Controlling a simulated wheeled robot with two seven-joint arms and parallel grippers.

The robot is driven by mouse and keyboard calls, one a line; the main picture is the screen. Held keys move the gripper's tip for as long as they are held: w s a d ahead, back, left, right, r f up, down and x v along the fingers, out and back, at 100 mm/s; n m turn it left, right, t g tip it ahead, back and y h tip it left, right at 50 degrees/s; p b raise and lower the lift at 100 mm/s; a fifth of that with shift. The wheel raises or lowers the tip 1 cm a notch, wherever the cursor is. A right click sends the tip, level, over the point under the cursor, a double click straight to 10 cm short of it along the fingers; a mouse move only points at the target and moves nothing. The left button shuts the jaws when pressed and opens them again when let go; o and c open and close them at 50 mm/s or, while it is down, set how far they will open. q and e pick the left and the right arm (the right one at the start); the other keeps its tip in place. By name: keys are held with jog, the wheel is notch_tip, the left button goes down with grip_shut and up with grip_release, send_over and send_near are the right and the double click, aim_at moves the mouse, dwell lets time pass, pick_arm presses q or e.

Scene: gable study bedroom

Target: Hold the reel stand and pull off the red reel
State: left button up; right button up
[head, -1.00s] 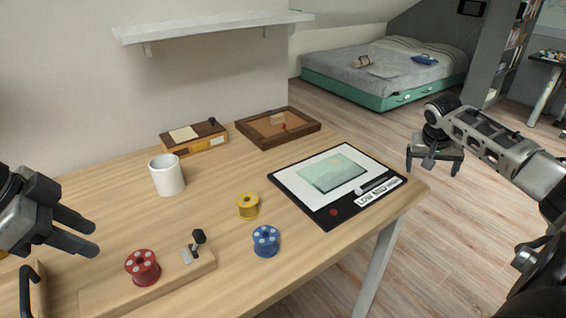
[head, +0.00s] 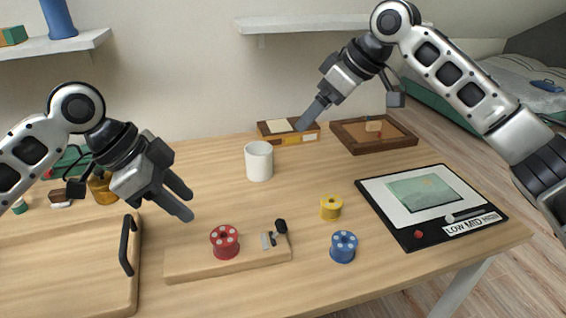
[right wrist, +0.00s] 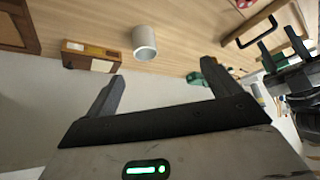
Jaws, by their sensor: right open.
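The reel stand is a low pale wooden base (head: 188,265) on the desk in the head view, with a small black-knobbed metal piece (head: 272,237) toward its right end. The red reel (head: 225,241) sits upright on it; whatever it sits on is hidden. A bit of the red reel shows at the top of the right wrist view (right wrist: 244,3). My left gripper (head: 183,199) is open and empty, above and left of the stand. My right gripper (head: 313,112) is open and empty, raised near the back of the desk, well away from the reel.
A yellow reel (head: 331,207) and a blue reel (head: 343,246) stand right of the stand. A white mug (head: 259,161) stands behind it. A board with a black handle (head: 127,245) lies to the left, a drawing tablet (head: 430,205) to the right. Shelves hang above.

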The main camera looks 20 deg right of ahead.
jog(key=s+a+r+n, duration=0.2)
jog(key=a+r+n, duration=0.3)
jog(key=a+r, duration=0.15)
jog(key=n+g+h, duration=0.4)
jog(key=g+h, duration=0.1)
send_over(282, 223)
notch_tip(282, 223, down, 12)
notch_tip(282, 223, down, 15)
jog(key=shift+f, duration=0.15)
jog(key=c, duration=1.3)
